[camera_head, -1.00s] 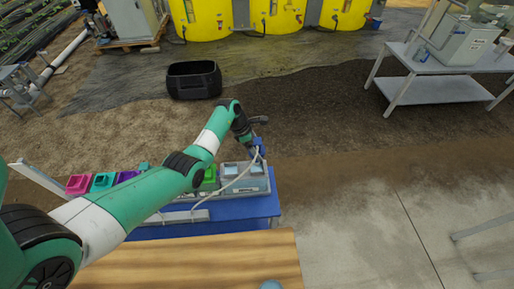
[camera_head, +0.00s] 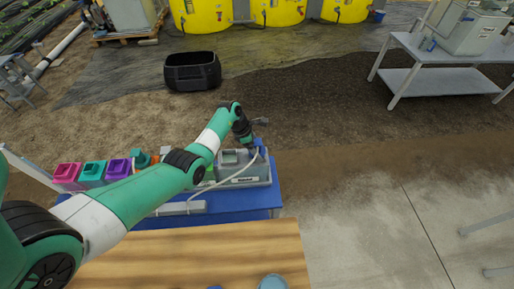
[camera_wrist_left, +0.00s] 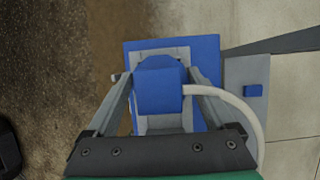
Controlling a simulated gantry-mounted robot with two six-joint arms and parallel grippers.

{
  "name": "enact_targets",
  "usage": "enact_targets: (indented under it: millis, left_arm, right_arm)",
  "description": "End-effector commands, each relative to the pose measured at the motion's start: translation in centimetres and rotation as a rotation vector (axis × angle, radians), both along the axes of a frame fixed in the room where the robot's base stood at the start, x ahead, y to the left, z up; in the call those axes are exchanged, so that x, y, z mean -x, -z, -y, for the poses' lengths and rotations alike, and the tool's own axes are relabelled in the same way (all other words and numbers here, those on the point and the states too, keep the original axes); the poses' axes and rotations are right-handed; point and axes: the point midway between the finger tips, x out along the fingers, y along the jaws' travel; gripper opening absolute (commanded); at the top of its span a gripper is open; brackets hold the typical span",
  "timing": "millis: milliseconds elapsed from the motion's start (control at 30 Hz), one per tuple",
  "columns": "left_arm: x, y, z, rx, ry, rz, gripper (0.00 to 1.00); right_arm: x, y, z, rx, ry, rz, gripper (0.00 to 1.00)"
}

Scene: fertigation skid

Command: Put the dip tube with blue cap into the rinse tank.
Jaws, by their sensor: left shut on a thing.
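My left gripper (camera_wrist_left: 156,96) is shut on the blue cap (camera_wrist_left: 158,92) of the dip tube, one finger on each side. The white tube (camera_wrist_left: 238,104) leaves the cap and curves right in the wrist view. In the head view, the gripper (camera_head: 257,147) is at the right end of the blue bench, with the tube (camera_head: 233,174) trailing left below it. A grey tank (camera_head: 250,182) with a dark label stands under the gripper; I take it for the rinse tank. A grey rim (camera_wrist_left: 184,52) shows behind the cap. The tube's lower end cannot be made out. My right gripper is not visible.
Pink (camera_head: 66,173), teal (camera_head: 93,171) and purple (camera_head: 118,169) open containers line the bench's left. A wooden tabletop (camera_head: 200,250) lies in front. A black crate (camera_head: 192,72) and a grey table (camera_head: 440,82) stand farther back. The concrete at right is mostly clear.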

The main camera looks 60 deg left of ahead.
Motion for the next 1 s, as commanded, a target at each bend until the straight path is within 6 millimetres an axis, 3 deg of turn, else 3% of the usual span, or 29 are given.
enact_targets:
  millis: [167,200,267,567,1000]
  left_arm:
    - [0.0,-0.1,0.0,-0.001,0.001,0.001,0.28]
    - [0.0,-0.1,0.0,-0.001,0.000,0.001,0.90]
    - [0.0,-0.1,0.0,0.000,0.000,0.000,1.00]
    - [0.1,-0.6,-0.1,0.000,0.000,0.000,1.00]
    - [3.3,-9.2,-1.2,-0.002,-0.001,0.002,1.00]
  right_arm:
    - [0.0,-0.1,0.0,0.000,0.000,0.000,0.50]
    - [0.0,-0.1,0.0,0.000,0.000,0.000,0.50]
    - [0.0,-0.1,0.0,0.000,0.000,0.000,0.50]
    - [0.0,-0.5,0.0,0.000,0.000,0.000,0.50]
    - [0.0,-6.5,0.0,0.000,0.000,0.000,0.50]
